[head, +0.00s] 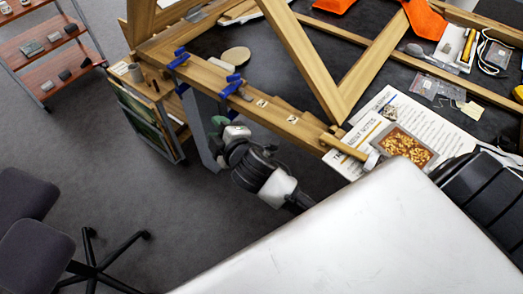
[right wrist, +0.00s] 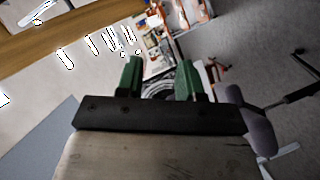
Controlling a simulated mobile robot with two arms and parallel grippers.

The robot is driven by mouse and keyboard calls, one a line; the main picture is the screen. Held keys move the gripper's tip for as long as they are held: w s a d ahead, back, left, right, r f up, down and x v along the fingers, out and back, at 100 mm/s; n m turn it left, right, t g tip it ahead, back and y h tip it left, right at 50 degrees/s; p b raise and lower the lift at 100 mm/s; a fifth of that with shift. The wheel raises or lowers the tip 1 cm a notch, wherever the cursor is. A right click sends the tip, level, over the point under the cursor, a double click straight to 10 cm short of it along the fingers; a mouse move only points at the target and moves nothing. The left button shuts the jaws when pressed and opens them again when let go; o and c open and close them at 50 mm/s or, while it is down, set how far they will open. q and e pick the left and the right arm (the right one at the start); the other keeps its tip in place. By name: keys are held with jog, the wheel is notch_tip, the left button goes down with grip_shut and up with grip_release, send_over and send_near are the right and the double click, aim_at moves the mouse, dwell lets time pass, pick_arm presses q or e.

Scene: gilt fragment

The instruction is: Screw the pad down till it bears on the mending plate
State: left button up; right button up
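Two blue clamps sit on the long wooden rail (head: 205,75) in the head view. One blue clamp (head: 180,60) is at the rail's left end, the other blue clamp (head: 233,86) farther right. I cannot make out a pad or a mending plate for certain; small pale pieces (head: 262,103) lie on the rail right of the second clamp. My right gripper (head: 226,128), with green fingers, is below and beside the rail, just under the second clamp. In the right wrist view its fingers (right wrist: 160,80) are apart with nothing seen held between them. My left gripper is not in view.
Slanting wooden beams (head: 305,55) rise over the dark bench top. Printed sheets (head: 435,120) and a tray of gilt fragments (head: 405,148) lie at the right. The floor between is clear.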

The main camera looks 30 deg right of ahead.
jog(key=s+d+f+m+g, duration=0.2)
jog(key=s+f+m+g, duration=0.1)
jog(key=s+f, duration=0.3)
jog(key=s+d+f+m+g+h, duration=0.1)
jog(key=s+d+f+m+g, duration=0.1)
jog(key=s+f+m+g, duration=0.2)
notch_tip(320, 180, down, 3)
jog(key=shift+s+d+r+m+g, duration=0.1)
jog(key=shift+s+d+m+g, duration=0.2)
jog(key=shift+s, duration=0.9)
